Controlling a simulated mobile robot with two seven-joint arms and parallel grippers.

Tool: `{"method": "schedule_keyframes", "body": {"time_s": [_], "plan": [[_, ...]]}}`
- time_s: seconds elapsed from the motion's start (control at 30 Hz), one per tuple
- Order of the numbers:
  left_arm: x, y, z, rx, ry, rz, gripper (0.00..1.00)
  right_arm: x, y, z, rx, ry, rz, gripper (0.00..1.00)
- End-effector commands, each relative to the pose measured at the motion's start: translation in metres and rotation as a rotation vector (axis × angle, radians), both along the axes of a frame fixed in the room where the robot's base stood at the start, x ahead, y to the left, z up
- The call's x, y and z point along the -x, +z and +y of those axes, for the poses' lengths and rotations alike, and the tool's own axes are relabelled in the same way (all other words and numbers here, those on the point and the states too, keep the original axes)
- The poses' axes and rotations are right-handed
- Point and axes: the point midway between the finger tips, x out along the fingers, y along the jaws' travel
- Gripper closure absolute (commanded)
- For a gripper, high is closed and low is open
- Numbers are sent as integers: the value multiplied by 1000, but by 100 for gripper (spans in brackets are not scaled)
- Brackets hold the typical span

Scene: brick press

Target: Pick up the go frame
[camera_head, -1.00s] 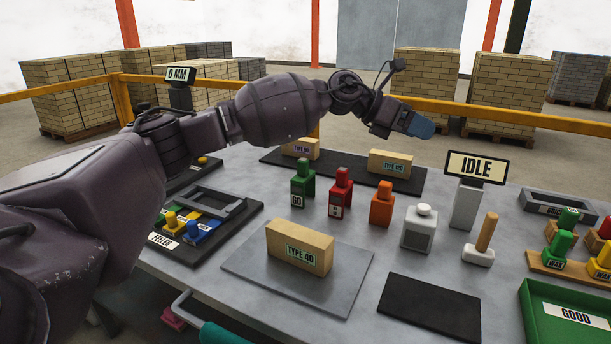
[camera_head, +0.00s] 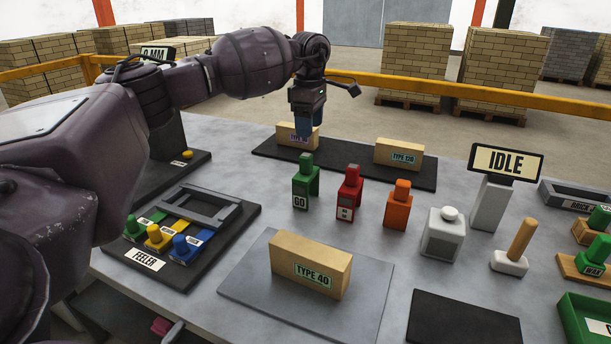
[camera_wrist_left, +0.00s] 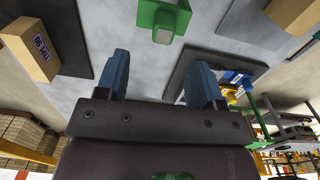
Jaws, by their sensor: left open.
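The go frame is a green block-like frame with a GO label (camera_head: 301,192), standing upright on the table in the middle of the head view. It also shows as a green shape near the top of the left wrist view (camera_wrist_left: 166,18). My left gripper (camera_head: 304,132) points down above and behind the go frame, apart from it. In the left wrist view its two blue fingers (camera_wrist_left: 160,85) are spread with nothing between them, and the go frame lies beyond the fingertips. My right gripper is not in view.
A red frame (camera_head: 347,194) and an orange block (camera_head: 398,208) stand right of the go frame. The TYPE 40 brick (camera_head: 310,265) sits on a grey plate in front. The feeler tray (camera_head: 235,220) is to the left. Bricks on a dark mat (camera_head: 350,165) stand behind.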

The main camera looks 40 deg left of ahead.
Motion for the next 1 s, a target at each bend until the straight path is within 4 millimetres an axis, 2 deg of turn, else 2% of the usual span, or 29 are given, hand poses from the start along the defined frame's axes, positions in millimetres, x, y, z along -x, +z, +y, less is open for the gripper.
{"method": "schedule_keyframes", "body": {"time_s": [0.17, 0.5, 0.77, 1.0], "plan": [[2, -5, 0, -3, -39, 14, 38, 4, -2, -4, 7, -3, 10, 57], [2, -49, 0, -1, -39, 14, 38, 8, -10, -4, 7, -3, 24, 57], [3, -65, 2, 0, -38, 12, 38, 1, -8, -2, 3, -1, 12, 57], [6, -98, 7, 0, -38, 15, 38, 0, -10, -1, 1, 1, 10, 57]]}}
